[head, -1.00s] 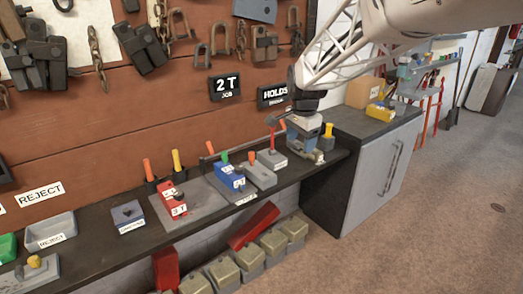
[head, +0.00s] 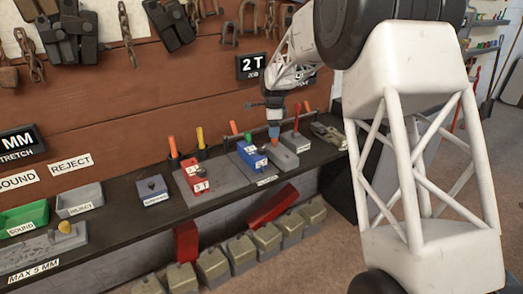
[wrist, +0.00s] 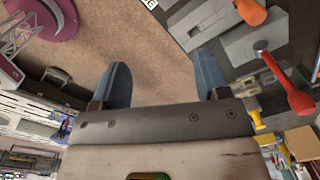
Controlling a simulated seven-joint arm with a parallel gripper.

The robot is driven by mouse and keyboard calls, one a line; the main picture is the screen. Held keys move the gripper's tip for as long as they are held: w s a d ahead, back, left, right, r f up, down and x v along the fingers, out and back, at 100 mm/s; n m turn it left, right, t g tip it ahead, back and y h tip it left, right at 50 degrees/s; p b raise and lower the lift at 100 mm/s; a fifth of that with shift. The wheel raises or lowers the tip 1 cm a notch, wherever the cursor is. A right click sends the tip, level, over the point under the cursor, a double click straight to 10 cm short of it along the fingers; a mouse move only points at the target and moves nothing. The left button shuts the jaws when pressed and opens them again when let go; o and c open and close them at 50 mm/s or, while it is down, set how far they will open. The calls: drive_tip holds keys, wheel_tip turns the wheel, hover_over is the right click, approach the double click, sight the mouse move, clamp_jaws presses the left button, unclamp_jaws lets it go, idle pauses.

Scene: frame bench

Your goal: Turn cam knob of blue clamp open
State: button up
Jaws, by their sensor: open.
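The blue clamp (head: 252,157) sits on a grey plate on the dark bench, with a white label on its front. A small dark-blue knob (head: 248,137) shows at its top. My gripper (head: 274,128) hangs to its right, fingers down, over a grey block (head: 283,157) with an orange knob (head: 275,142). In the wrist view my gripper (wrist: 163,82) is open, its two blue fingers apart with only floor visible between them. The orange knob shows at the top (wrist: 250,13), outside the fingers. I cannot make out the blue clamp in the wrist view.
A red-handled lever (head: 296,118) stands right of the gripper and shows in the wrist view (wrist: 285,80). A red clamp (head: 196,177) is on the left. Upright handles and a rail (head: 240,138) stand behind. Several khaki-topped blocks (head: 240,250) lie below the bench.

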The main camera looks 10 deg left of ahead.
drive_tip(key=m, duration=0.1)
hover_over(261, 148)
wheel_tip(261, 148, down, 5)
drive_tip(key=shift+d+f, duration=0.1)
drive_tip(key=shift+f, duration=0.1)
drive_tip(key=shift+f, duration=3.8)
drive_tip(key=c, duration=0.9)
